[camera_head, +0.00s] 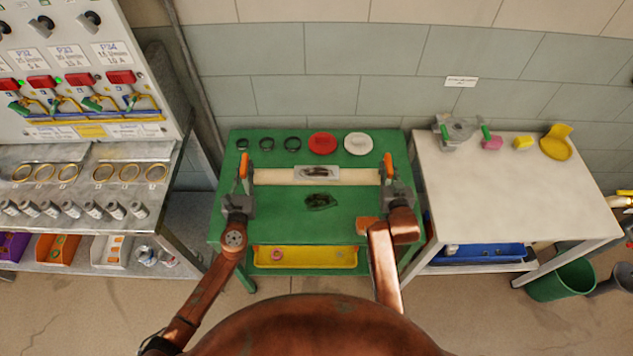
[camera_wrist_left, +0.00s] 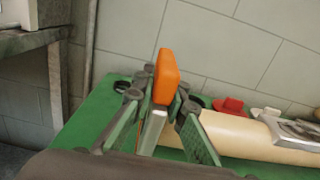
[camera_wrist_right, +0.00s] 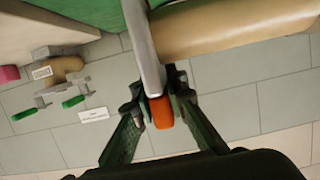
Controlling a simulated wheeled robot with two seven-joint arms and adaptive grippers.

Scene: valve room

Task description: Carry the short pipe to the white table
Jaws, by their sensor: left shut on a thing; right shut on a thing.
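The short pipe (camera_head: 275,177) is a beige tube with a metal plate at its middle and an orange-tipped grey handle at each end. It lies crosswise over the green table (camera_head: 225,225); I cannot tell if it touches it. My left gripper (camera_head: 241,190) is shut on the left handle, whose orange tip (camera_wrist_left: 166,77) shows between the fingers. My right gripper (camera_head: 393,187) is shut on the right handle, with its orange tip (camera_wrist_right: 161,112) between the fingers. The white table (camera_head: 505,185) stands to the right, with a clear middle.
Black rings, a red disc (camera_head: 322,143) and a white disc (camera_head: 358,144) lie behind the pipe.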

